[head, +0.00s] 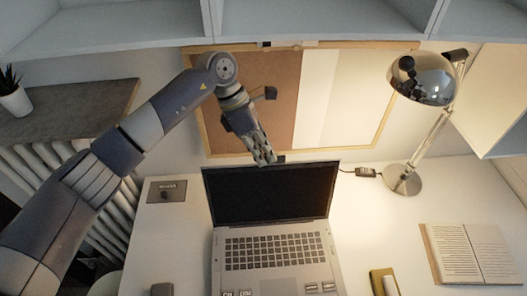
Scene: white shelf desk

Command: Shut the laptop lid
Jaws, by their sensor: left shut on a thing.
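The laptop stands open on the white desk, its dark screen lid (272,193) raised and its keyboard base (274,252) towards me. My left gripper (265,158) comes in from the upper left and is shut on the lid's top edge, near the middle. The fingertips partly hide that edge. My right gripper is not in view.
A chrome lamp (421,79) stands on the desk at the right, with a power adapter (366,172) beside its base. An open book (468,254) lies at the right. A corkboard (275,85) is behind the lid, and a white shelf (330,20) hangs above. A yellow item (377,284) lies right of the laptop.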

